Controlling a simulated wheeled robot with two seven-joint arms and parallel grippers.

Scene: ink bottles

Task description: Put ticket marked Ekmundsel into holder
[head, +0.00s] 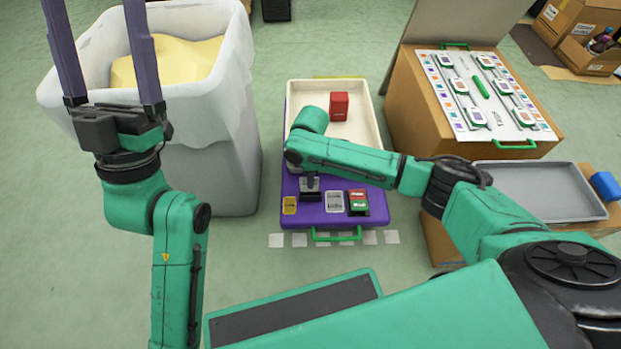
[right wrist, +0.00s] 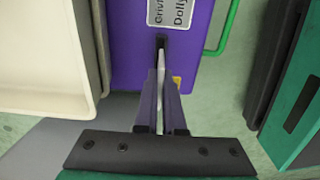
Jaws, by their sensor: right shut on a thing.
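My right gripper (head: 310,184) points down over the purple board (head: 300,219). In the right wrist view my right gripper (right wrist: 161,105) is shut on a thin pale ticket (right wrist: 162,75), seen edge-on. Its writing cannot be read. The ticket's far end is close to a small dark slot (right wrist: 160,41) in the purple board; I cannot tell whether it is inside. A black holder (head: 313,196) shows just below the gripper in the head view. My left gripper (head: 112,50) is raised and open, with nothing between its fingers.
The board also bears a yellow piece (head: 289,205), a pale framed piece (head: 335,201) and a red-and-green block (head: 358,203). Behind is a cream tray (head: 372,125) with a red box (head: 340,106). A large bin (head: 225,130) stands left, a cardboard box (head: 415,110) with a panel right.

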